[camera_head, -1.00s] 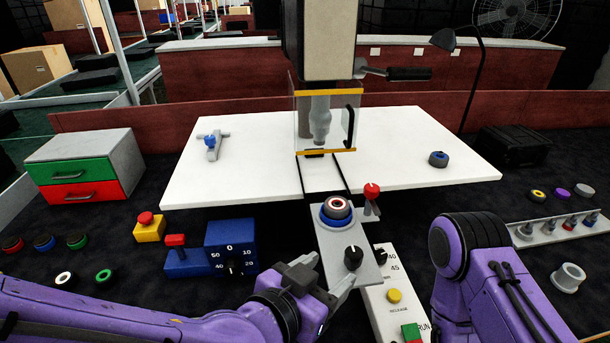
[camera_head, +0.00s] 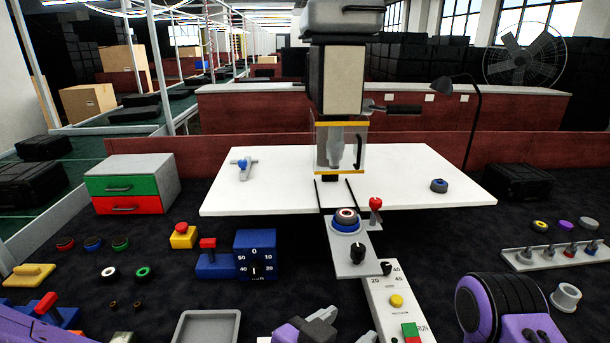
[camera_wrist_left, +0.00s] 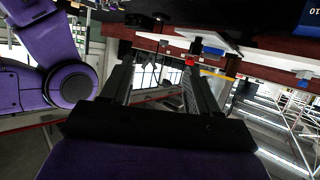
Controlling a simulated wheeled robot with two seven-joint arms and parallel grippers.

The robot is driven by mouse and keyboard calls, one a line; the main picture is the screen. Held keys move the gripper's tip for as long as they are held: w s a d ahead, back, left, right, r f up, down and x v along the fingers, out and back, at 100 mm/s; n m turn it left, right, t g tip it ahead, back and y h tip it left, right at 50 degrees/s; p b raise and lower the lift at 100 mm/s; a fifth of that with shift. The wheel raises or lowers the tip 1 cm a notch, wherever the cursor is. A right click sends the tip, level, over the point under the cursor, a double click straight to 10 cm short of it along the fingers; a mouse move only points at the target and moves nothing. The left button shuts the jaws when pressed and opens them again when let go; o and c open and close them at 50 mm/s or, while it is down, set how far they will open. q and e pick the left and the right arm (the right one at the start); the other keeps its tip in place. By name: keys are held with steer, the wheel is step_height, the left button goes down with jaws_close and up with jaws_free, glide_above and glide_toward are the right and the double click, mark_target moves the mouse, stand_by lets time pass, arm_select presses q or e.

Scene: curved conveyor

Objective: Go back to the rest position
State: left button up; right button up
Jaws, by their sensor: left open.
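My left gripper (camera_head: 318,324) is at the bottom edge of the head view, in front of the grey sliding plate and clear of it. In the left wrist view its two dark fingers (camera_wrist_left: 160,78) stand apart with nothing between them. The purple segment of my right arm (camera_head: 492,308) shows at the lower right of the head view, and its gripper is not seen.
A white table (camera_head: 420,180) spans the middle. A grey tray (camera_head: 207,314) lies left of my left gripper. The control panel (camera_head: 378,298) stands to its right. A blue dial box (camera_head: 256,252), a red-and-green drawer unit (camera_head: 125,190) and loose rings lie left. A peg rack (camera_head: 560,255) is at right.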

arm_select(q)
steer(key=w+a+f+n+t+y, duration=0.2)
steer(key=w+a+f+n+y, duration=0.15)
steer(key=w+a+n, duration=0.4)
steer(key=a+f+n+g+y, duration=0.1)
steer(key=a+f+n+y, duration=0.15)
steer(key=a+f, duration=0.45)
steer(key=a+f+n+g+y, duration=0.15)
steer(key=a+f+n, duration=0.3)
steer(key=f, duration=0.55)
steer(key=s+a+f+g+y, duration=0.3)
steer(key=s+a+f+y, duration=0.1)
steer(key=s+a+f, duration=0.75)
steer(key=s+a+f+g, duration=0.3)
steer(key=s+a+f, duration=0.2)
steer(key=s, duration=0.6)
step_height(320, 180, down, 2)
steer(key=shift+a+f+y, duration=0.15)
steer(key=shift+y, duration=0.3)
